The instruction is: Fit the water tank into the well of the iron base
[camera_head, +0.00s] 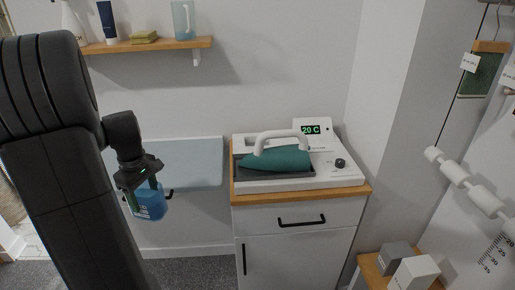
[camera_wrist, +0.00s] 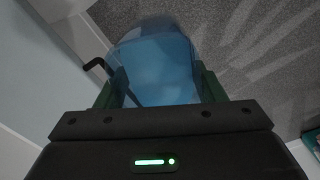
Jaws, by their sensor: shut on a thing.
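The water tank (camera_head: 150,204) is a translucent blue container. My gripper (camera_head: 146,194) is shut on it and holds it in the air to the left of the cabinet, over the grey floor. In the wrist view the blue tank (camera_wrist: 156,62) sits between my two green fingers. The iron base (camera_head: 290,184) is a white station on top of the cabinet, with a teal iron (camera_head: 275,159) with a white handle resting on it. A display on it reads 20 C. The well is not clearly visible in either view.
The cabinet (camera_head: 296,248) has a wooden top and black handles. A pale blue panel (camera_head: 190,163) is on the wall behind my gripper. A wooden shelf (camera_head: 150,45) with bottles is above. Small boxes (camera_head: 414,274) stand at lower right.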

